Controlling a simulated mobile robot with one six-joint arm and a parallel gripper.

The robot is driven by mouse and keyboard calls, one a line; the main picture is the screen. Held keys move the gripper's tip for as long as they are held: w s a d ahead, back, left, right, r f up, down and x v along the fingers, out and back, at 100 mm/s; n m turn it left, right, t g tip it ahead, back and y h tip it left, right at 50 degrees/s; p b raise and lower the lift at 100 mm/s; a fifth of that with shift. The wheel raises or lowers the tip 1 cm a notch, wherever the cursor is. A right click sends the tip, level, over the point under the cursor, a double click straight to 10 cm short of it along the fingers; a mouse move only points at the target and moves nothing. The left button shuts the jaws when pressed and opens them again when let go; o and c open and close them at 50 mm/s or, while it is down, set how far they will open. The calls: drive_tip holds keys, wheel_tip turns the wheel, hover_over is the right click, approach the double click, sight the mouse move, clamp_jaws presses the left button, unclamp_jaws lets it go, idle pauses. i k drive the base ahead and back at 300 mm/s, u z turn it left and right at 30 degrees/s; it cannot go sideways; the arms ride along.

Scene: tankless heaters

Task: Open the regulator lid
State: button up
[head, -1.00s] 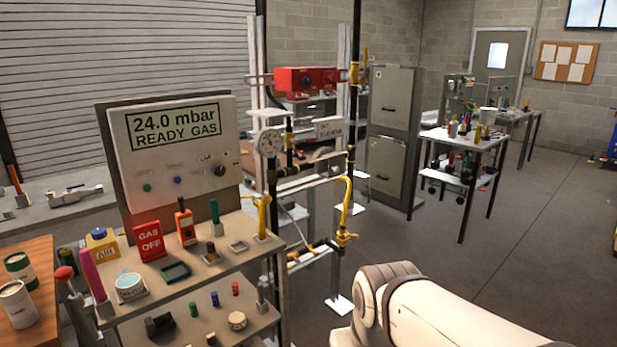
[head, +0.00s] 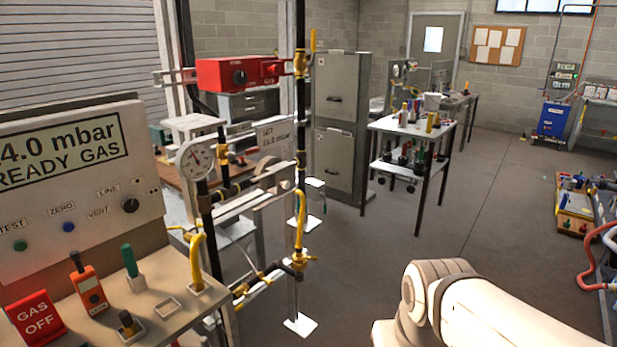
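The gas pipe stand (head: 299,120) stands left of the middle, with a pressure gauge (head: 195,158) on its left side. A small metallic rounded body (head: 272,178) sits on the pipework below a "SET" tag (head: 274,137). It may be the regulator, but its lid is too small to make out, and I cannot tell whether it is open or shut. My gripper is not in view. Only a pale part of my arm shows at the lower right, apart from the pipe stand.
A test panel (head: 75,185) stands at the left above a bench (head: 180,308) with small tools. A red box (head: 238,73) is mounted high on the stand. Grey cabinets (head: 338,130) and a cart (head: 412,127) stand behind. Floor (head: 480,220) is open at the middle right.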

sight(285, 179)
drive_tip(key=i, duration=0.8)
drive_tip(key=u, duration=0.55)
drive_tip(key=i, duration=0.5)
drive_tip(key=u, duration=0.5)
